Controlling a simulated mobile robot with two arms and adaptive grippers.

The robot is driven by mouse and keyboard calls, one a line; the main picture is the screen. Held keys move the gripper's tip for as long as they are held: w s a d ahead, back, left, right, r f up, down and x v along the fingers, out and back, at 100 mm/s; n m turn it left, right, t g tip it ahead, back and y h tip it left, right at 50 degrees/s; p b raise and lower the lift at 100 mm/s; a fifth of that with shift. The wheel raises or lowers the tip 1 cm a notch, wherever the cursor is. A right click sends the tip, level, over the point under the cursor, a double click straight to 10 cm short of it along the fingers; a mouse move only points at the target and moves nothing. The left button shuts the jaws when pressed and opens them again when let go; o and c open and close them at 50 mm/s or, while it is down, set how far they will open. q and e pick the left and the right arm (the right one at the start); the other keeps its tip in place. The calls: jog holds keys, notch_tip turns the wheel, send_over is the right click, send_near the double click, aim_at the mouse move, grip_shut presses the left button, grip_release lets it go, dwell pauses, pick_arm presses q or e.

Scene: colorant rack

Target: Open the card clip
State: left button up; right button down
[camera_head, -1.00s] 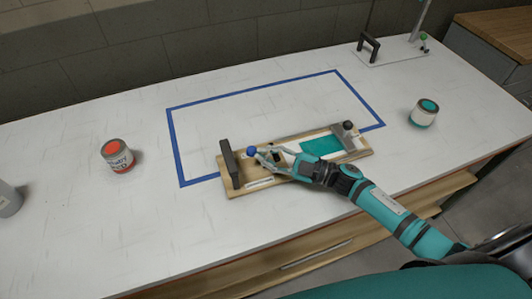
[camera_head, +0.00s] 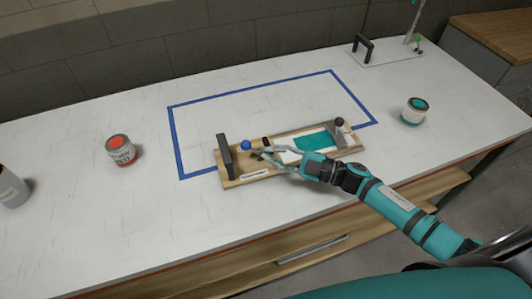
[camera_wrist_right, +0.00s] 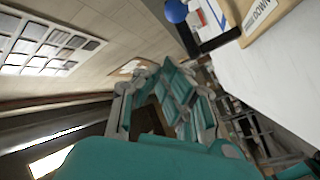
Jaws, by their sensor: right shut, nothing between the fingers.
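A wooden board (camera_head: 235,183) lies on the table, bearing a teal-and-white card (camera_head: 314,141). My right gripper (camera_head: 260,154) is shut and empty, just right of the blue knob; contact cannot be told. My left gripper is out of view.
A dark upright handle (camera_head: 224,155) stands at the board's left end. Blue tape (camera_head: 174,140) outlines a clear rectangle behind it. A red-topped can (camera_head: 121,150) stands left, a teal-topped can (camera_head: 415,111) right. A grey container (camera_head: 12,188) is at the left edge.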

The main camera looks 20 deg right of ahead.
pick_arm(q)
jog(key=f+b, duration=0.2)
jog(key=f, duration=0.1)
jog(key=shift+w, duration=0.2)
pick_arm(e)
jog(key=v, duration=0.8)
jog(key=shift+w+d+f, duration=0.15)
jog(key=shift+d+f, duration=0.05)
